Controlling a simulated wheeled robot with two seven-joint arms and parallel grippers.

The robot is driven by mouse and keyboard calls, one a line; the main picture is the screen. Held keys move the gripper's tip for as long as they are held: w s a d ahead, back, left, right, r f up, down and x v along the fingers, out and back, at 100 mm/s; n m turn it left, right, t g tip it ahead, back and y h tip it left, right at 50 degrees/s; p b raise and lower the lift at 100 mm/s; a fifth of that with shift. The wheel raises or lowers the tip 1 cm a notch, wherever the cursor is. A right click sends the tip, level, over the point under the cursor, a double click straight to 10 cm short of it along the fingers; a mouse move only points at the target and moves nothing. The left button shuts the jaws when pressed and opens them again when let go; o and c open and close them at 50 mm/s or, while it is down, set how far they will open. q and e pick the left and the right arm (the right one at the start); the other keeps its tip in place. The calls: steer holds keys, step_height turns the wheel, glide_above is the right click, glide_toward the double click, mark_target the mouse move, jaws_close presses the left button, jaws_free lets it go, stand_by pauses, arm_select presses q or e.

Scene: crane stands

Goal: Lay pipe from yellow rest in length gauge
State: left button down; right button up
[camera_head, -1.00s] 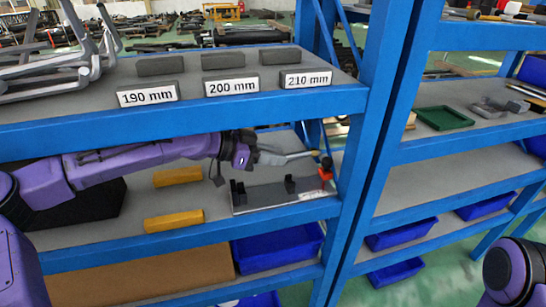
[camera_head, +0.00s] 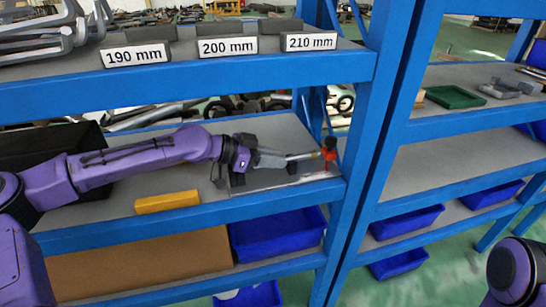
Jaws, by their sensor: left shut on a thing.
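My left gripper (camera_head: 278,158) reaches across the middle shelf from the left. It is shut on a thin grey pipe (camera_head: 300,157), whose brownish end points right towards the red stop (camera_head: 328,158) of the length gauge. The gauge is a flat grey plate (camera_head: 300,181) at the shelf's right end. My arm and gripper hide much of the gauge, including its black supports. I cannot tell whether the pipe touches the gauge. One yellow rest (camera_head: 167,202) lies empty at the shelf's front; the other is hidden behind my arm. My right gripper is out of view.
A blue upright (camera_head: 372,130) stands right of the gauge. The shelf above carries 190 mm, 200 mm and 210 mm labels (camera_head: 228,47). Blue bins (camera_head: 275,233) stand below. A green tray (camera_head: 455,97) is on the right rack.

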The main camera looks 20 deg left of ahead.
arm_select(q)
steer(key=shift+s+a, duration=0.3)
steer(key=shift+a, duration=0.2)
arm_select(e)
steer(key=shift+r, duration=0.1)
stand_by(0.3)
arm_select(q)
steer(key=c, duration=0.9)
jaws_free()
